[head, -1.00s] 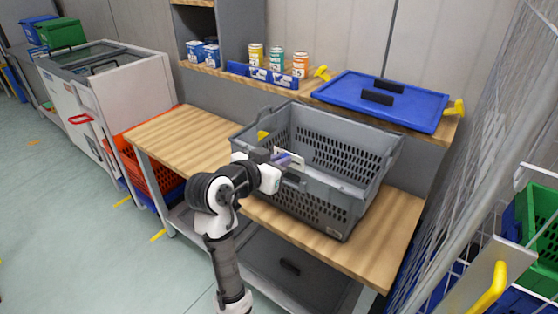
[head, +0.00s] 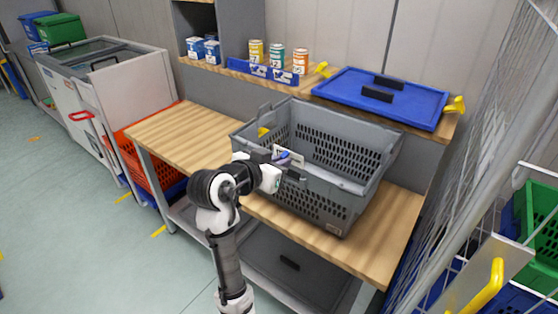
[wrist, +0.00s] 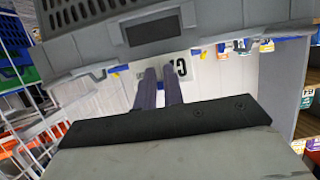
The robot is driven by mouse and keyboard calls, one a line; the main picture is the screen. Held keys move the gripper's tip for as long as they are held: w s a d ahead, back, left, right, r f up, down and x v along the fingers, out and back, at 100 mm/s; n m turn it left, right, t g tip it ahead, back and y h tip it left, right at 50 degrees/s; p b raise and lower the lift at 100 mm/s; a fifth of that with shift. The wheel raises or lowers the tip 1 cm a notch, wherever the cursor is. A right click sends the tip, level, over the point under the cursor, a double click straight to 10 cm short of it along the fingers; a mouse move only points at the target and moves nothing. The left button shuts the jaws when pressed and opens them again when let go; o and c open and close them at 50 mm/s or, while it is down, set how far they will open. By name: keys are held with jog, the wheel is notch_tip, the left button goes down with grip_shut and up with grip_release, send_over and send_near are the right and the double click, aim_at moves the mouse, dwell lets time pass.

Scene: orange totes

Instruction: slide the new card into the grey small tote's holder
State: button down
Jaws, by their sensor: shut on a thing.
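The grey tote (head: 345,205) stands open on the wooden table, with slotted walls. My gripper (head: 284,156) is at its near left side, around rim height. It is shut on a white card (head: 297,160), which shows partly beside the fingers. In the wrist view my fingers (wrist: 160,85) pinch the card (wrist: 181,69), and part of a dark printed character shows. The tote's wall (wrist: 95,45) with a dark rectangular patch fills the top of that view, apart from the fingertips as far as I can see. I cannot make out the card holder clearly.
The wooden table (head: 180,135) is clear left of the tote. A wire rack with green and blue totes stands at right.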

jog(key=shift+d+f+g+y+p, duration=0.1)
jog(key=shift+f+g+y+p, duration=0.5)
jog(key=shift+p, duration=0.95)
jog(key=shift+f, duration=0.1)
jog(key=shift+w+f+b, duration=0.1)
jog(key=shift+f+b, duration=0.2)
jog(key=shift+b, duration=0.05)
jog(key=shift+f+b, duration=0.85)
jog(key=shift+f, duration=0.35)
jog(key=c, duration=1.7)
grip_release()
